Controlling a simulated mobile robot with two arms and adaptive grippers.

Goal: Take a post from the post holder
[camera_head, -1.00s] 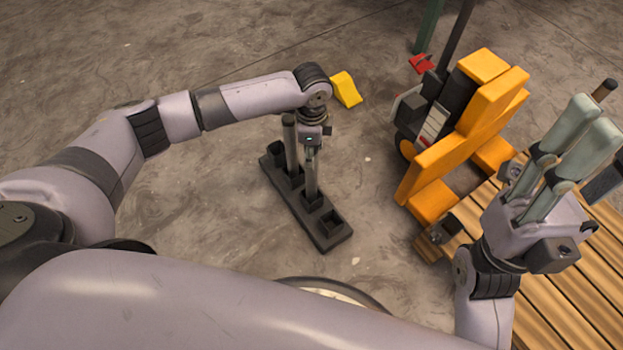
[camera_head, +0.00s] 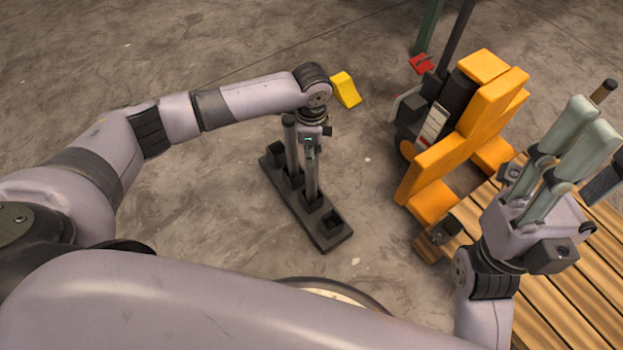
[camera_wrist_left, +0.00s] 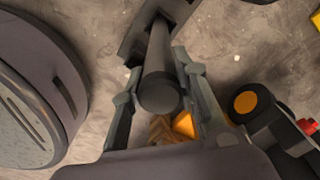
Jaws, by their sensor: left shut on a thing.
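The dark post holder (camera_head: 329,233) is a long block with square sockets on the floor. One grey post (camera_head: 290,150) stands upright in its far part. A second grey post (camera_head: 311,182) stands in a middle socket, under my left gripper (camera_head: 311,150). My left gripper is shut on this second post from above. In the left wrist view, the post (camera_wrist_left: 160,92) lies between the two fingers, its round end facing the camera, and part of the holder (camera_wrist_left: 140,38) shows beyond.
A yellow wedge (camera_head: 346,89) lies on the floor behind the holder. A round-edged object (camera_head: 335,290) shows at the bottom. Floor around the holder is clear.

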